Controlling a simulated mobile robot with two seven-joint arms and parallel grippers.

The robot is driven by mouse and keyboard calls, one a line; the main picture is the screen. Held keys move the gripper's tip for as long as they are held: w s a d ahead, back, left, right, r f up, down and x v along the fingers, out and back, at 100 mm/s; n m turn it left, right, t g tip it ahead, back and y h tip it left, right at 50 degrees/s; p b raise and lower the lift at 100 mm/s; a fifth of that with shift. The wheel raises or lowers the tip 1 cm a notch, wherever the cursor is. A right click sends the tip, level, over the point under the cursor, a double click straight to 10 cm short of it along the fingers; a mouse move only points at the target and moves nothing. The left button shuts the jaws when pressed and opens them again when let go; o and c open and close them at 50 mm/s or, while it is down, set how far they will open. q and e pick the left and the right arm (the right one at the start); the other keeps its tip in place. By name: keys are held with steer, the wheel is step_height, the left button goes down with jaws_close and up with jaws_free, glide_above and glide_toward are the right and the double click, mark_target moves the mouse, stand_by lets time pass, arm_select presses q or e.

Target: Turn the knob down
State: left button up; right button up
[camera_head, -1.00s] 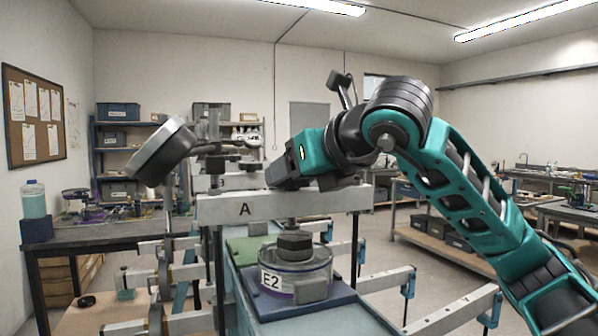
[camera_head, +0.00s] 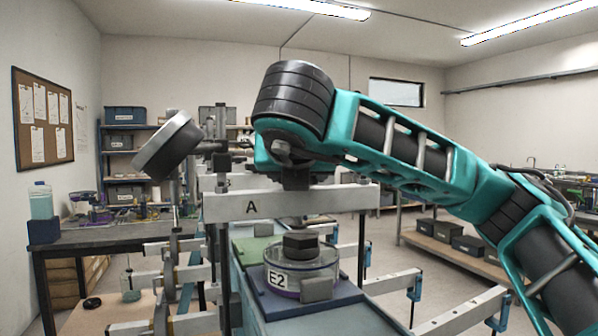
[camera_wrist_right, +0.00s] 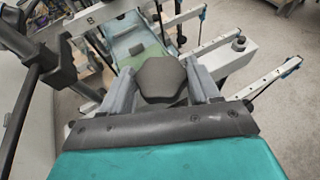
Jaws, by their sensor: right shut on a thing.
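The dark hexagonal knob (camera_wrist_right: 160,78) sits between the two grey fingers of my right gripper (camera_wrist_right: 162,85) in the right wrist view. The gripper is shut on it, with one finger on each side. In the head view my right arm reaches in from the right, and its wrist covers the gripper and knob above the white beam marked A (camera_head: 290,203). A spindle below the beam lines up with a dark hexagonal block (camera_head: 300,244) on the clear round container marked E2 (camera_head: 300,272). My left gripper is not in view.
A tilted dark round disc (camera_head: 163,150) stands left of the beam. More white bars (camera_head: 390,283) stick out low on the right. A workbench (camera_head: 120,232) with a blue bottle (camera_head: 41,203) is at the left. Shelves of bins (camera_head: 125,141) stand behind.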

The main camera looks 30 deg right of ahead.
steer(key=shift+f, duration=0.1)
stand_by(0.3)
steer(key=o, duration=1)
steer(key=shift+o, duration=0.2)
steer(key=shift+a, duration=0.1)
steer(key=b+v, duration=0.2)
steer(key=v, duration=1)
steer(key=shift+s+a+r, duration=0.2)
steer(key=shift+a+r, duration=0.1)
